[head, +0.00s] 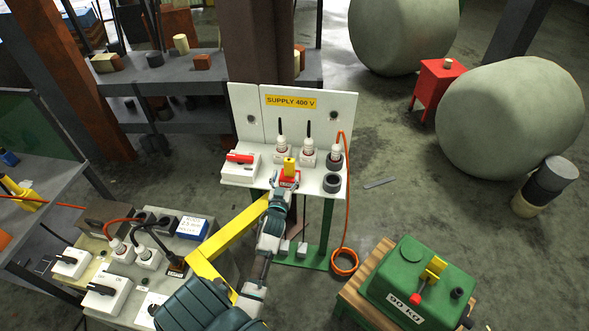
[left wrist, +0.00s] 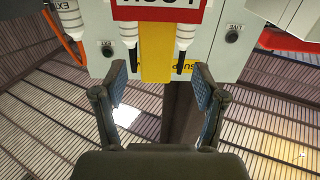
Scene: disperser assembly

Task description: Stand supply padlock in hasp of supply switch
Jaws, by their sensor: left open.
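The supply switch (head: 240,160) is a white box with a red handle, at the left of the white supply panel's shelf. A red block with a yellow upright part (head: 289,163), which looks like the supply padlock, stands on the shelf to its right, apart from the switch. My left gripper (head: 284,184) is at the shelf's front edge, close to this block. In the left wrist view its fingers (left wrist: 159,75) are spread and empty, with the red, white-lettered face (left wrist: 158,11) just beyond. The hasp cannot be made out. My right gripper is not in view.
The supply panel (head: 310,106) has several white plugs or sockets (head: 308,158) near the block. An orange cable (head: 344,262) hangs at its right. A green 90 kg weight (head: 400,262) stands at lower right, and a bench with switches (head: 105,295) at lower left.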

